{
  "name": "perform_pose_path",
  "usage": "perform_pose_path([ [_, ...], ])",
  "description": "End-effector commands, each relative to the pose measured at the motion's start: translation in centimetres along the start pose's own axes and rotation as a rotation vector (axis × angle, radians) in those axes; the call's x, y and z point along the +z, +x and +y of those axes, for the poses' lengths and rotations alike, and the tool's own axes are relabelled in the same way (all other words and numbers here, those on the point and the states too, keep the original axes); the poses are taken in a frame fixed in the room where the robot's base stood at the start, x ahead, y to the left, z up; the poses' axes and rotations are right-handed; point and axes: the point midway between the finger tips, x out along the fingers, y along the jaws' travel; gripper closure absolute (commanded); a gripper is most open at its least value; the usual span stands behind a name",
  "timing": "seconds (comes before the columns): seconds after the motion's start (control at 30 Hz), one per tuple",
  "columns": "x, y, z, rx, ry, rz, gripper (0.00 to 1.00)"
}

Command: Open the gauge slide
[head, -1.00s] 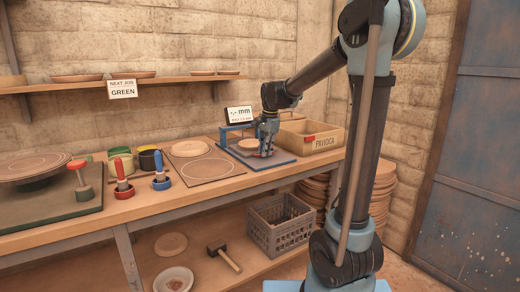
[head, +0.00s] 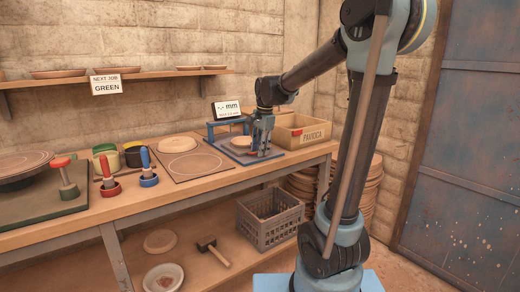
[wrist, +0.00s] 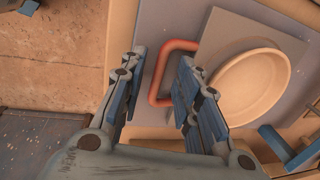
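The gauge (head: 268,156) stands on the bench with a blue frame, a grey slide plate (wrist: 213,22) and a small mm display (head: 228,109). A pale round dish (wrist: 245,85) lies on the plate, and shows beside my gripper in the head view (head: 240,142). A red-orange U-shaped handle (wrist: 156,75) sticks out from the plate's edge in the wrist view. My gripper (wrist: 163,60) is open, pointing down, with its fingers on either side of the handle's bar. I cannot tell whether either finger touches it. My gripper (head: 262,152) hides the handle in the head view.
A wooden box (head: 305,139) marked PAVIOCA stands right of the gauge. A grey crate (head: 270,226) sits on the lower shelf.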

Motion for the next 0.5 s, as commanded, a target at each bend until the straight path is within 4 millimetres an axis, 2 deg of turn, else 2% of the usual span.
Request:
perform_pose_path([
  [0.27,0.0,-0.4,0.0,0.000,0.001,0.000,0.70],
  [0.5,0.0,-3.3,0.0,0.000,0.001,0.000,0.70],
])
